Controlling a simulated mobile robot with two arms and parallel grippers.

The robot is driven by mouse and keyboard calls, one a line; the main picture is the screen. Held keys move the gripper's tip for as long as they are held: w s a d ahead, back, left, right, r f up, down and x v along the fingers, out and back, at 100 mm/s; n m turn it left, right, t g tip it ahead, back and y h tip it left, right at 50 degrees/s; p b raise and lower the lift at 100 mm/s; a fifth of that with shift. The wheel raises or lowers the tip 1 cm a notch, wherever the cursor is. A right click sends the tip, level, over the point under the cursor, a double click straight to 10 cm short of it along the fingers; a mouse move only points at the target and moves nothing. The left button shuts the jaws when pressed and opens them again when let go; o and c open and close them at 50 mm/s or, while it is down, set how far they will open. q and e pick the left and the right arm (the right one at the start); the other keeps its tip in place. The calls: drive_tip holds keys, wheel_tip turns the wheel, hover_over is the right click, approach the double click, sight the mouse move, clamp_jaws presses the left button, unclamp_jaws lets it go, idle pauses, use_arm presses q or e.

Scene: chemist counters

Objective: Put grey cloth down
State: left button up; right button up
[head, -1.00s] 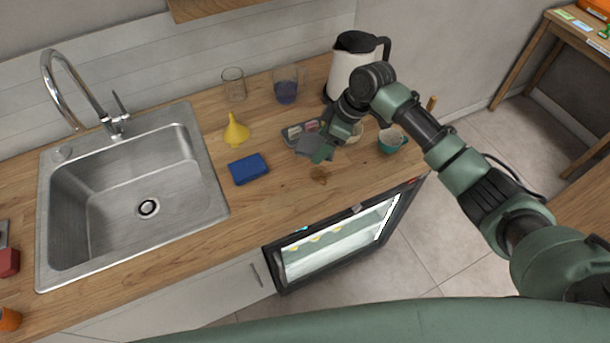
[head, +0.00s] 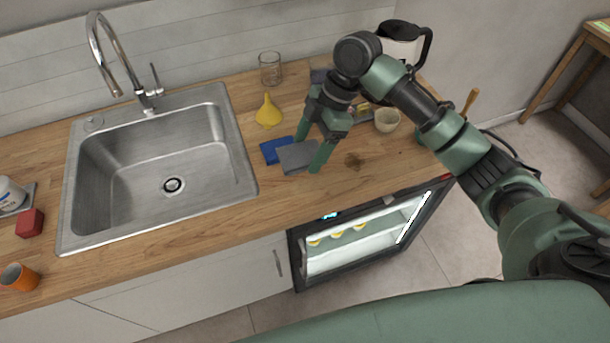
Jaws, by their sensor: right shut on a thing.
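The grey cloth (head: 297,157) is a flat grey square at the fingers of my right gripper (head: 312,148), which is shut on it. The cloth is low over the wooden counter, in front of and overlapping the blue sponge (head: 271,151) in the head view. I cannot tell whether the cloth touches the counter or the sponge. A brown stain (head: 353,160) lies on the counter to the right of the gripper. My left gripper is not in view.
A yellow funnel (head: 268,113) and a clear glass (head: 270,69) stand behind the sponge. A pale cup (head: 387,120) and a kettle (head: 399,42) are to the right. The sink (head: 160,185) is left. The counter front (head: 275,205) is clear.

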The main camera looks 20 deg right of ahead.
drive_tip(key=p, duration=0.1)
hover_over(304, 187)
drive_tip(key=d, duration=0.1)
wheel_tip(304, 187, down, 6)
drive_tip(key=shift+r, duration=0.15)
drive_tip(key=shift+f, duration=1)
wheel_tip(304, 187, down, 3)
drive_tip(key=shift+f+p, duration=0.2)
drive_tip(key=shift+p, duration=0.35)
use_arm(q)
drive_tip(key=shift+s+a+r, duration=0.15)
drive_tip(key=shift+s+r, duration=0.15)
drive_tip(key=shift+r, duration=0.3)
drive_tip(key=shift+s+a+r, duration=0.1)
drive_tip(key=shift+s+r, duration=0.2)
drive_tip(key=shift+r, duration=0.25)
use_arm(e)
drive_tip(key=shift+w+f, duration=0.1)
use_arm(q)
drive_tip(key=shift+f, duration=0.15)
use_arm(e)
drive_tip(key=shift+f, duration=0.25)
